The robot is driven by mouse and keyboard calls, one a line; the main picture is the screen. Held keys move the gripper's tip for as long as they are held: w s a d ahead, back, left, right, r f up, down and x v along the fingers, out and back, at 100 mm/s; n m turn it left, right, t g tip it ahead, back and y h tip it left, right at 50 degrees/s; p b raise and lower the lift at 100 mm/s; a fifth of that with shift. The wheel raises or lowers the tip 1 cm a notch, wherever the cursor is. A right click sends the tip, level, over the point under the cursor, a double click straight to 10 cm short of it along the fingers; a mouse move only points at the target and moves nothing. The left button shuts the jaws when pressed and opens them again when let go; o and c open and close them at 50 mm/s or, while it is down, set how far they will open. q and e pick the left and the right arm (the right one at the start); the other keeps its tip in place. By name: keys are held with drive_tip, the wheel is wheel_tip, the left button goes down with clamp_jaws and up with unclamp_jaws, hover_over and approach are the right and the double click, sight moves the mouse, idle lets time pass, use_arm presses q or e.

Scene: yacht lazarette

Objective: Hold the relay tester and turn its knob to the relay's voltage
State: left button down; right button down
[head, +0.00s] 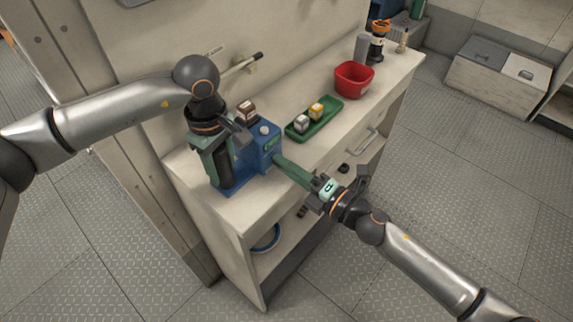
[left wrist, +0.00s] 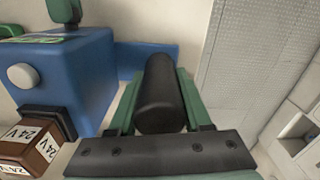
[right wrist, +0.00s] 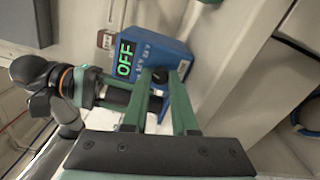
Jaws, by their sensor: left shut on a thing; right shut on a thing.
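The relay tester (head: 262,147) is a blue box on the bench, with a black handle (left wrist: 160,95) at one end. My left gripper (head: 215,160) is shut on that handle. A brown relay (left wrist: 30,148) marked 24 V sits at the tester; it also shows in the head view (head: 246,110). In the right wrist view, the tester (right wrist: 172,52) has a green display (right wrist: 125,58) reading OFF. My right gripper (head: 279,160) is shut on the small dark knob (right wrist: 159,76) on the tester's front. The finger hides part of the front markings.
A green tray (head: 327,121) with a silver and a yellow block lies beside the tester. A red bin (head: 354,80), a grey cylinder (head: 362,47) and an orange-and-black bottle (head: 378,42) stand further along the bench. A wall rises behind; open shelves lie below.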

drive_tip(key=m, duration=0.5)
drive_tip(key=shift+m, duration=0.3)
idle(0.4)
drive_tip(key=c, duration=0.7)
unclamp_jaws()
drive_tip(key=v, duration=1.2)
use_arm(q)
drive_tip(key=shift+c, duration=1.3)
unclamp_jaws()
